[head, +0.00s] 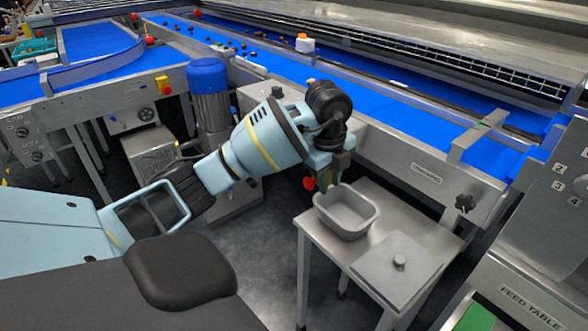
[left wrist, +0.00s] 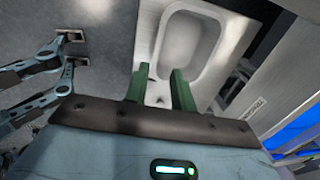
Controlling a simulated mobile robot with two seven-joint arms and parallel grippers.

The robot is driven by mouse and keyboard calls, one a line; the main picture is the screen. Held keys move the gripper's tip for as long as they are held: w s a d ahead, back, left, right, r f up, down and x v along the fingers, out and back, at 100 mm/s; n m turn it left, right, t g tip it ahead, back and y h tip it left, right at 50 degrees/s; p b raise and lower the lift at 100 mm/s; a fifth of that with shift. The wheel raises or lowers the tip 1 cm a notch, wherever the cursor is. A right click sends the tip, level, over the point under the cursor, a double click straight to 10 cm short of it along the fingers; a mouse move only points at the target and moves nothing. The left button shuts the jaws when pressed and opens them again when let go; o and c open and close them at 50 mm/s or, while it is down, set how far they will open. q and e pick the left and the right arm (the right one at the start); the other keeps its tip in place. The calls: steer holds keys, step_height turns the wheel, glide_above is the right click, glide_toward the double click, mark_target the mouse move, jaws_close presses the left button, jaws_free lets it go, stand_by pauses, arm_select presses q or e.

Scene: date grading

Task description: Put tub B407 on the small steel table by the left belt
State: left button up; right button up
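A grey open tub (head: 346,212) stands upright on the small steel table (head: 322,237), near its back left corner. No label can be read on it, so I cannot tell whether it is B407. It looks empty. My left gripper (head: 327,178) is at the tub's back left rim. In the left wrist view its two green fingers (left wrist: 160,72) are apart, with the tub (left wrist: 187,47) just beyond their tips and nothing clearly held between them. My right gripper (left wrist: 73,48) shows at the left of the left wrist view, with its fingertips apart and empty.
A grey flat lid or plate with a knob (head: 398,262) lies on the table's front right. Behind the table runs the blue belt (head: 385,100) with its steel side frame. A feed table panel (head: 528,305) stands close on the right. Grey floor (head: 262,245) is open left of the table.

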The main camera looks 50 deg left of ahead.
arm_select(q)
steer(key=s+d+f+m+g+h, duration=0.1)
steer(key=s+d+f+m+h, duration=0.3)
steer(key=d, duration=0.4)
steer(key=s+d+f+m+h, duration=0.1)
steer(key=s+d+f+h, duration=0.1)
steer(key=d+f+h, duration=0.5)
steer(key=s+d+n+t+h, duration=0.4)
steer(key=s+d+t+h, duration=0.3)
steer(key=d, duration=0.5)
steer(key=s+a+f+n+t+y, duration=0.75)
steer(key=s+f+n+y, duration=0.25)
steer(key=f+n+y, duration=0.4)
steer(key=s+a+f+n+g+y, duration=0.1)
steer(key=s+f+g, duration=0.3)
steer(key=s, duration=0.6)
steer(key=s+a+f+n+g+y, duration=0.1)
steer(key=s+a+f+n+g, duration=0.1)
steer(key=s, duration=0.8)
step_height(320, 180, down, 2)
steer(key=shift+f+n+g, duration=0.1)
steer(key=shift+n+g, duration=0.6)
steer(key=shift+g, duration=0.45)
